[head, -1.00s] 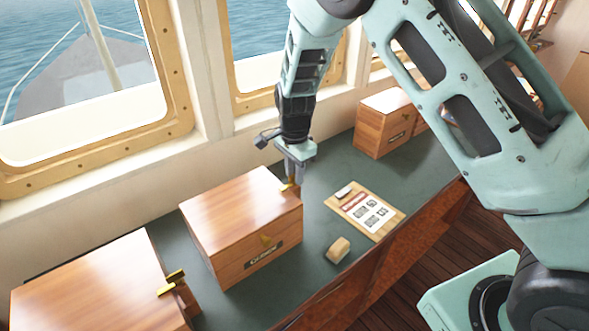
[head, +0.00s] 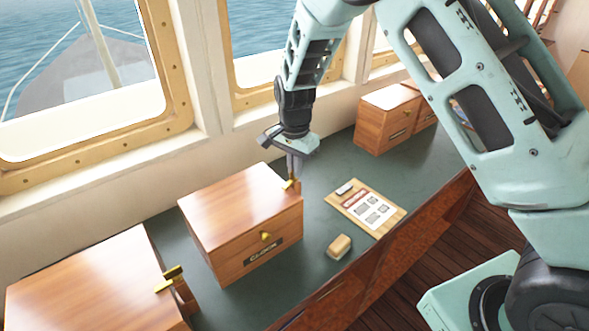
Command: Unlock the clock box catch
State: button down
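The middle wooden box (head: 222,205) stands on the green counter. It has a dark label (head: 263,252), too small to read surely, and a brass knob (head: 265,236) on its front. A small brass catch (head: 289,185) sits at the upper edge of its right side. My gripper (head: 296,179) points down at that edge with its fingertips at the catch. The fingers overlap in this view and partly hide the catch. I cannot tell whether they grip it or only touch it.
A larger wooden box (head: 85,280) with a brass catch (head: 170,279) stands at front left. More boxes (head: 385,125) stand behind. A clipboard (head: 365,208) and a small tan block (head: 339,247) lie right of the middle box. Windows line the wall behind.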

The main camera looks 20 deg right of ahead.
jog(key=n+b, duration=0.1)
jog(key=n, duration=0.2)
jog(key=shift+n+b, duration=0.3)
jog(key=shift+b, duration=0.05)
jog(key=n+b, duration=0.1)
jog(key=n, duration=0.2)
jog(key=shift+w+n, duration=0.1)
jog(key=shift+n, duration=0.2)
jog(key=n+b, duration=0.1)
jog(key=n, duration=0.2)
jog(key=shift+n, duration=0.4)
jog(key=shift+r+n+b, duration=0.1)
jog(key=shift+n+b, duration=0.5)
jog(key=shift+n, duration=1.2)
jog(key=c, duration=1.6)
grip_release()
